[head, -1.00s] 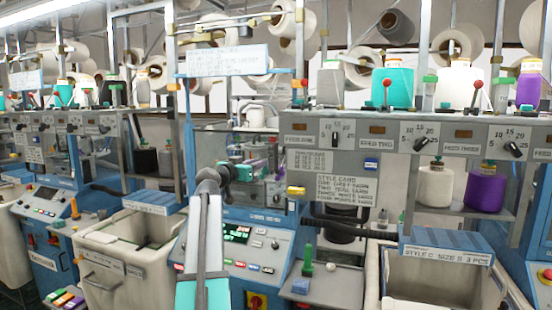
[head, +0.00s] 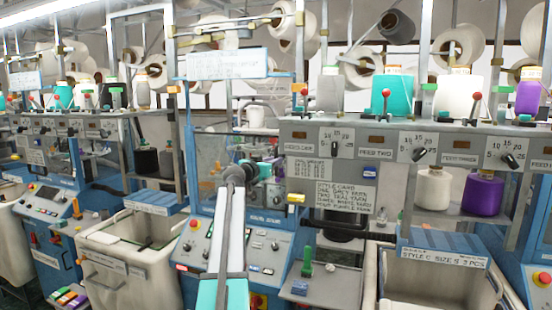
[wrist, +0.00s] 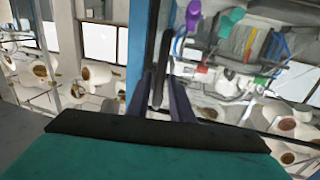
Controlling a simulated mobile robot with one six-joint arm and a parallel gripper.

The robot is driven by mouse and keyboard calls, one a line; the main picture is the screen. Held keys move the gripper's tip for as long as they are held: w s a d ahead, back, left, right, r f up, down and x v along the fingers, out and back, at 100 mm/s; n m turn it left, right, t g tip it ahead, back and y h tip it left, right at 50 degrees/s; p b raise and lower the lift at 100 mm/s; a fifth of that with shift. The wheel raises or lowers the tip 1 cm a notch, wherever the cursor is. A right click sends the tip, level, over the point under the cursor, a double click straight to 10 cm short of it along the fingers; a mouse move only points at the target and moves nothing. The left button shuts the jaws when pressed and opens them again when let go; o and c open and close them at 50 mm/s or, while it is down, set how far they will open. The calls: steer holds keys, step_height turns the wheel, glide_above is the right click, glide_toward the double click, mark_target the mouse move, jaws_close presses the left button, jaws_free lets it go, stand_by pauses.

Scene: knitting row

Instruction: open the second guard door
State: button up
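The middle machine's guard door (head: 208,150) is a clear panel in a blue frame, beneath a white sign. It looks shut, though my arm covers part of it. My gripper (head: 274,168) is in front of the door's right side, at the end of my raised arm. In the wrist view a dark upright bar (wrist: 166,50), which looks like the door's handle, stands between the fingertips of my gripper (wrist: 162,78). The fingers are apart, with a narrow gap showing beside the bar. Contact cannot be made out. A blue frame post (wrist: 137,45) is beside it.
Below the door is a sloped control panel (head: 262,250), partly behind my arm. A cream bin (head: 130,275) stands at left and another bin (head: 440,290) at right. A style card (head: 340,196) hangs right of the door. Yarn cones (head: 393,88) line the shelf above.

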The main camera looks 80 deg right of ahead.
steer(key=shift+x, duration=1.1)
jaws_close()
steer(key=shift+s+a+f, duration=0.1)
